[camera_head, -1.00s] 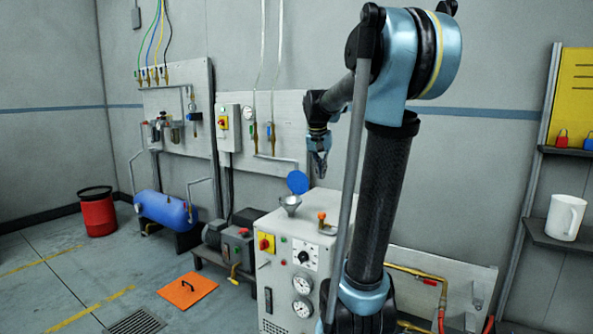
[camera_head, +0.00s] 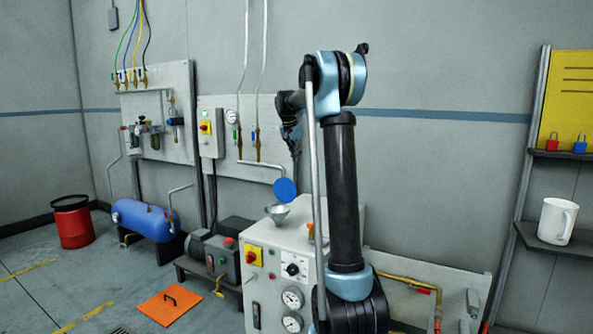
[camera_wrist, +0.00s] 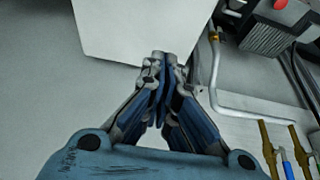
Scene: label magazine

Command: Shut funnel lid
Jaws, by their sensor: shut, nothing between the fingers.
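The funnel lid (camera_head: 285,190) is a round blue disc. In the head view it stands raised, behind and above the grey metal funnel (camera_head: 277,212), whose mouth is open. The funnel sits on top of the white machine cabinet (camera_head: 262,234). My gripper (camera_head: 294,150) is above the lid in the head view, partly hidden by my own arm, and appears apart from the lid. In the wrist view my gripper (camera_wrist: 164,58) has its fingertips together with nothing held. The lid and funnel do not show in the wrist view.
An orange-topped fitting (camera_head: 311,230) stands right of the funnel on the cabinet. The wall panel (camera_head: 240,120) with pipes and valves is behind my gripper. A white mug (camera_head: 558,220) sits on a shelf at the right. An orange floor plate (camera_head: 170,305) lies at lower left.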

